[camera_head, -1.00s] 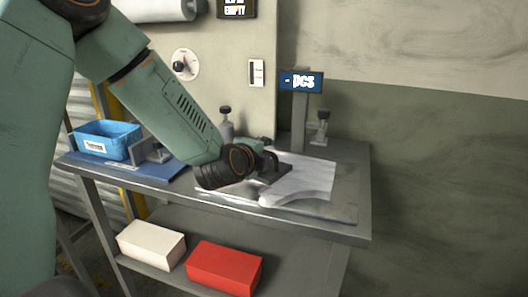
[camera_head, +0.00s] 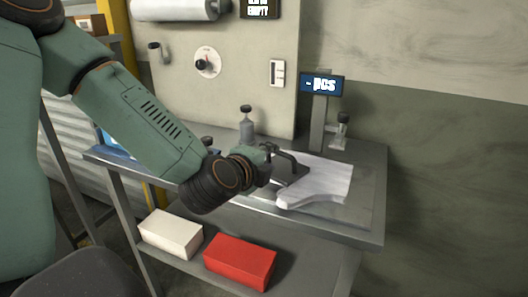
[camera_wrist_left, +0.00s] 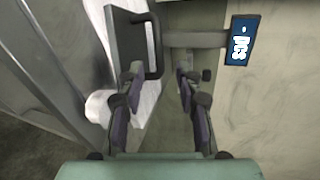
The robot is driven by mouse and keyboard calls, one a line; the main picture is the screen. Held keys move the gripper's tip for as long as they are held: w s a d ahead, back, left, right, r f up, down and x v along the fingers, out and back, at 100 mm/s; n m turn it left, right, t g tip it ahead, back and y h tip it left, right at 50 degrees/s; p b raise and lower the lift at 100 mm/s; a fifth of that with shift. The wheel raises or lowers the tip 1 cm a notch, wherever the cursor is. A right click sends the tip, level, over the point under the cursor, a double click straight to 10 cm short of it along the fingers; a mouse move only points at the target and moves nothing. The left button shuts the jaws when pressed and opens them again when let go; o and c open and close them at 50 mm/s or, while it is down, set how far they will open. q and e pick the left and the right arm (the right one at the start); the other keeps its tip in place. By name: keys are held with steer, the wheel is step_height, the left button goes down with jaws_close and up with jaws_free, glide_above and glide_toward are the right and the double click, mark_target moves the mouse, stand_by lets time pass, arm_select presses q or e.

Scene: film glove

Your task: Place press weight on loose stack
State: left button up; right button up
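The white loose stack (camera_head: 325,185) lies on the tabletop as a flat pile with an uneven outline. The press weight (camera_head: 291,173), a dark plate with a black bar handle, rests on the stack's left part. In the left wrist view, the weight (camera_wrist_left: 124,35) lies over the white stack (camera_wrist_left: 150,98), with its handle (camera_wrist_left: 157,45) towards the fingers. My left gripper (camera_head: 268,157) is beside the weight's handle. In the wrist view its fingers (camera_wrist_left: 157,76) are apart, with nothing clamped between them. The arm hides part of the table. My right gripper is not in view.
A pcs display (camera_head: 322,84) stands on a post at the table's back right. A bottle (camera_head: 247,128) stands behind my gripper. A white box (camera_head: 171,233) and a red box (camera_head: 240,262) sit on the lower shelf. The tabletop's front right is clear.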

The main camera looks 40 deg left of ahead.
arm_select(q)
steer(key=shift+p+v, duration=0.85)
steer(key=shift+v, duration=0.4)
steer(key=shift+w, duration=0.1)
